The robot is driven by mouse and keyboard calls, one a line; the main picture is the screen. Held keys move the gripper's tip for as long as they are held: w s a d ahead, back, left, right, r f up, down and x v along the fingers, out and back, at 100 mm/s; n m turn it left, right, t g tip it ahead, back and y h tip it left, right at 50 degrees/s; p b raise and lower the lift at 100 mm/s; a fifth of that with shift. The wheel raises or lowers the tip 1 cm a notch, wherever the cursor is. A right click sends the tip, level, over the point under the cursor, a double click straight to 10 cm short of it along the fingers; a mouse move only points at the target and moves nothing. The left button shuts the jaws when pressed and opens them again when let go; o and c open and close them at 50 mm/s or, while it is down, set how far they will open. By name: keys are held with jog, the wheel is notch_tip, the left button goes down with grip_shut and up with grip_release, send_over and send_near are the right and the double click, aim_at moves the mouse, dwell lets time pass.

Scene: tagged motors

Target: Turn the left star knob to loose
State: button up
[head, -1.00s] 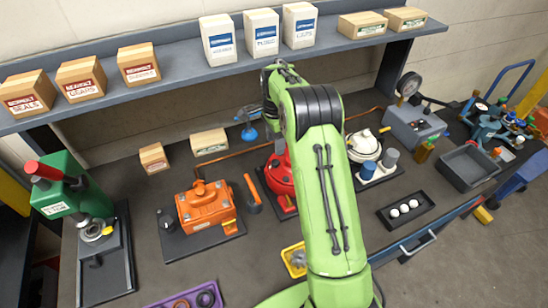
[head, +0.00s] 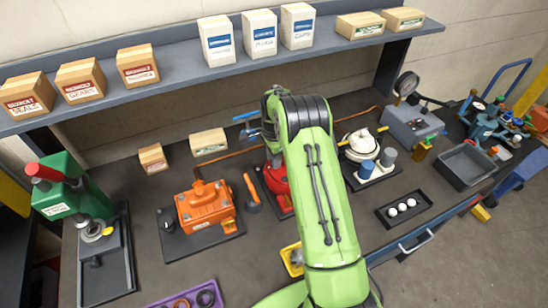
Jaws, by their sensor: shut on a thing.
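My green arm reaches across the bench from the front, and its upper part hides much of the middle. My gripper (head: 262,128) is at the far end of the arm, near the back of the bench, partly hidden by the wrist. A small blue piece (head: 245,115) shows at its left side, and my gripper appears shut on it. It is too small to tell whether this is a star knob. A red motor (head: 277,180) stands just in front, partly behind my arm. An orange motor (head: 207,205) on a dark plate stands to the left. No left star knob can be made out clearly.
A green press (head: 65,185) stands at the far left. A white motor (head: 362,143), a grey unit with a gauge (head: 412,122) and a dark tray with white balls (head: 403,210) lie right of my arm. The shelf (head: 190,78) with boxes overhangs the back.

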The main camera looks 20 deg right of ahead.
grip_shut()
